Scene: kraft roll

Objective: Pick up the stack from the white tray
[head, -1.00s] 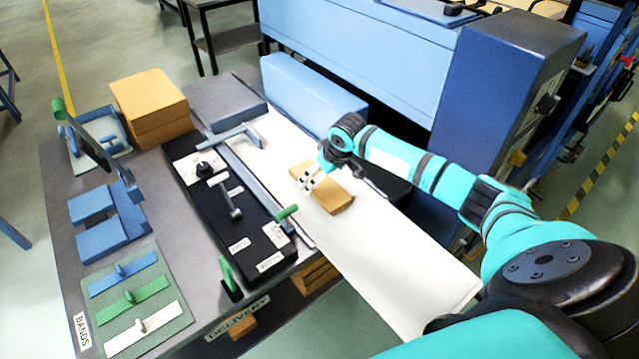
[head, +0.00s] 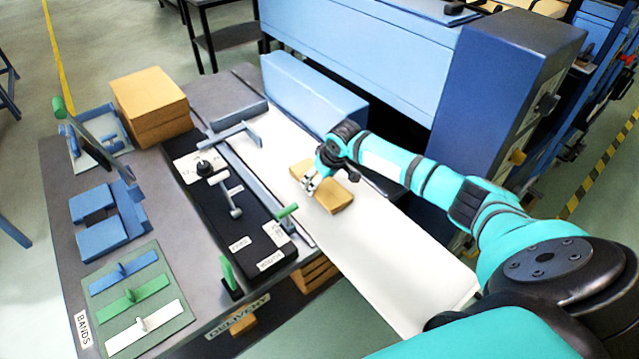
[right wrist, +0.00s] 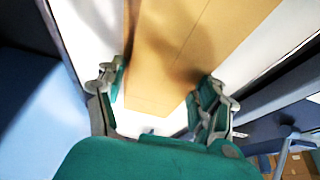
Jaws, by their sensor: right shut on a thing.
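The kraft-brown stack (head: 337,198) lies on the long white tray (head: 405,270) in the head view. My right gripper (head: 311,182) is at the stack's left part, its arm reaching in from the right. In the right wrist view, the stack (right wrist: 195,40) runs between the two fingers of the right gripper (right wrist: 158,88), one finger at each side, and the jaws are shut on it. The stack still appears to rest on the tray. The gripper hides part of the stack in the head view. My left gripper is not in view.
A black panel with a green-handled lever (head: 287,211) borders the tray on the left. A light blue box (head: 310,88) stands behind it, with the blue machine (head: 500,90) to the right. A larger brown stack (head: 150,100) sits at the table's back left. The tray's near end is clear.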

